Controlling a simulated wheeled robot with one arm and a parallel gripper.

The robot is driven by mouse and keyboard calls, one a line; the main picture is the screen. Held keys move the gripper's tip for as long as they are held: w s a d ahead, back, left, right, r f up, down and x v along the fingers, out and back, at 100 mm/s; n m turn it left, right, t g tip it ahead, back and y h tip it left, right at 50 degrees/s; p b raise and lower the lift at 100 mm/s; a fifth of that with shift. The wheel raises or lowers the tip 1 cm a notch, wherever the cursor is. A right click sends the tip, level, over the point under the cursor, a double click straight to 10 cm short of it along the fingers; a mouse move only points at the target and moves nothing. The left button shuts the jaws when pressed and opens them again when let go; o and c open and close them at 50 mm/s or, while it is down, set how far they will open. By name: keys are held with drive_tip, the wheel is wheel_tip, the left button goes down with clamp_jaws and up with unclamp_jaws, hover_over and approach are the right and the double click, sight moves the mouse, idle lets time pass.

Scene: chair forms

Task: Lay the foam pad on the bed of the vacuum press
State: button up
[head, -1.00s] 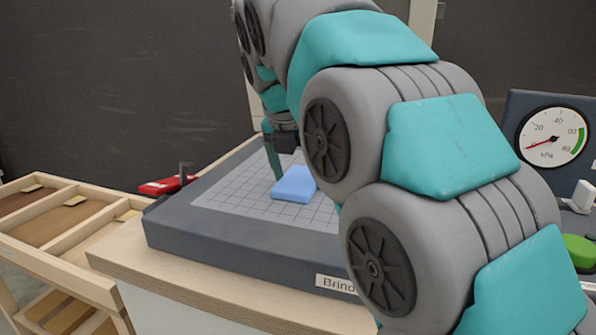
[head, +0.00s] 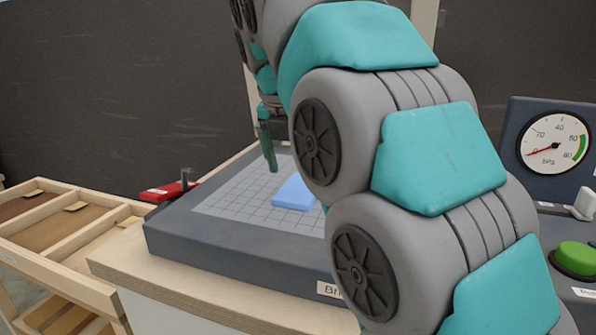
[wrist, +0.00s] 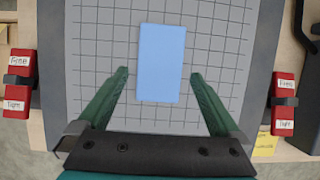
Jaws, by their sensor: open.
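The foam pad (head: 294,192) is a light blue rectangular block. It lies flat on the gridded grey bed of the vacuum press (head: 232,205). In the wrist view the pad (wrist: 161,62) lies ahead of and between my two green fingers, with a gap on each side. My gripper (wrist: 158,82) is open and empty. In the head view one green finger (head: 267,147) shows above the bed, behind the pad; the rest of the gripper is hidden by my arm. The bed's right part is also hidden by my arm.
Red clamps (wrist: 19,83) (wrist: 285,103) with labels sit at both sides of the press. A pressure gauge (head: 553,142), its needle near zero, and a green button (head: 577,258) stand at the right. A wooden rack (head: 62,240) with compartments stands at the left.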

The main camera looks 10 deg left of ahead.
drive_tip(key=shift+s+r, duration=0.35)
drive_tip(key=shift+r, duration=0.15)
drive_tip(key=s, duration=0.4)
drive_tip(key=s+a, duration=0.1)
drive_tip(key=s, duration=0.2)
drive_tip(key=s+b, duration=0.1)
drive_tip(key=s, duration=0.3)
drive_tip(key=shift+s+a, duration=0.3)
drive_tip(key=shift+a, duration=0.05)
drive_tip(key=shift+s, duration=0.1)
